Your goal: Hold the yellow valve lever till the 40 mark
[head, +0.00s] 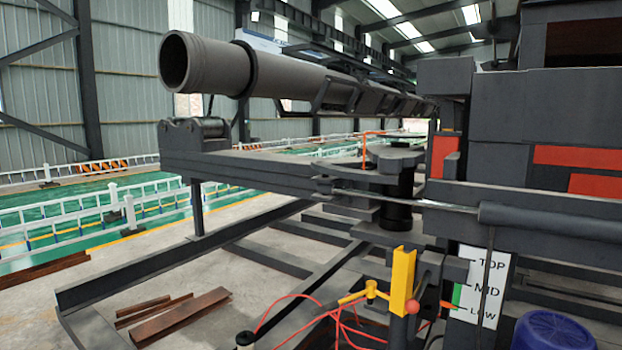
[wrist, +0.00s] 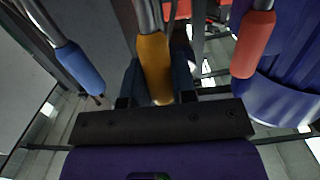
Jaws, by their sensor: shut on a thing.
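In the wrist view my gripper (wrist: 157,82) is shut on the yellow valve lever (wrist: 153,58), with a dark finger on each side of its yellow grip. A blue-gripped lever (wrist: 80,68) stands to its left and a red-gripped lever (wrist: 253,45) to its right, both apart from my fingers. In the head view a white level board (head: 482,288) reads TOP, MID and LOW. A green strip (head: 457,294) and a small orange pointer (head: 447,304) show at its left edge, the pointer between MID and LOW. I see no 40 mark. My gripper is not in the head view.
A long grey pipe (head: 290,78) lies across the machine frame. A yellow bracket (head: 402,280) and red hoses (head: 300,297) are left of the board. A blue drum (head: 553,332) stands at lower right. Brown steel pieces (head: 180,318) lie on the floor at lower left.

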